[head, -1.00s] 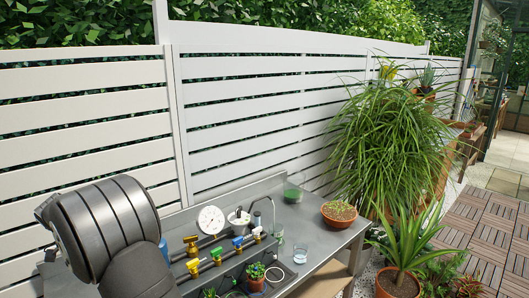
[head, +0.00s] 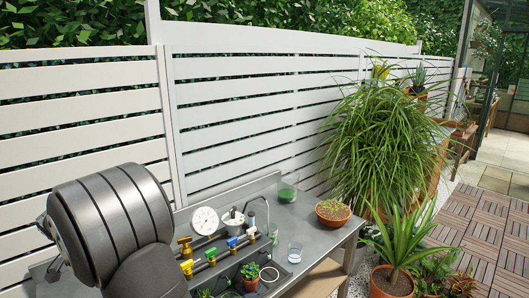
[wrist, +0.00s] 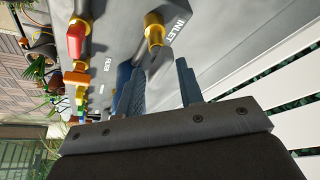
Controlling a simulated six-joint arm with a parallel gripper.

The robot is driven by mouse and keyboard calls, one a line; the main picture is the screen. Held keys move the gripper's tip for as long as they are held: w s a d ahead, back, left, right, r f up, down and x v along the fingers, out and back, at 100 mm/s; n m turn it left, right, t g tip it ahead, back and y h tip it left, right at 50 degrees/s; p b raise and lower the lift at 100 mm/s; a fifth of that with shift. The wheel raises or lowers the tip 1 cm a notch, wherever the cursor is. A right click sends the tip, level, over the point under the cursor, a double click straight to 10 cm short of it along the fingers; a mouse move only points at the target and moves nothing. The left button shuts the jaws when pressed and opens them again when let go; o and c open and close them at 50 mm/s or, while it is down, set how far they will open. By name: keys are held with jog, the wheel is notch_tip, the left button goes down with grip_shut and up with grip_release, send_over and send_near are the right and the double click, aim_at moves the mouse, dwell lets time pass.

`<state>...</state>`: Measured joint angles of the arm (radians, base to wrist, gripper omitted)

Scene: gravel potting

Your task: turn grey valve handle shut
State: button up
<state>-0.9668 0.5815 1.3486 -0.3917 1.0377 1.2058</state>
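My gripper (wrist: 157,88) is in the wrist view with its two bluish fingers apart. Between and just beyond them is a grey rounded piece (wrist: 163,72) below a brass fitting (wrist: 153,32), next to the printed word INLET. I cannot tell whether this grey piece is the valve handle, or whether a finger touches it. In the head view the valve row (head: 220,253) on the bench carries yellow and blue handles. A red handle (wrist: 76,42) shows at left in the wrist view. My gripper is hidden behind my arm in the head view.
A white round gauge (head: 204,220) stands behind the valves. A glass jar with green contents (head: 287,190), a clear cup (head: 295,253) and a terracotta bowl of plants (head: 332,212) stand to the right on the grey bench (head: 310,228). A slatted white fence is behind.

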jog(key=o, duration=0.8)
jog(key=shift+w+r, duration=0.15)
jog(key=shift+r, duration=0.3)
notch_tip(320, 180, up, 16)
jog(key=n+g, duration=0.5)
jog(key=n, duration=0.6)
notch_tip(320, 180, down, 17)
jog(key=shift+w+r, duration=0.1)
jog(key=shift+w, duration=0.05)
jog(key=shift+c, duration=0.3)
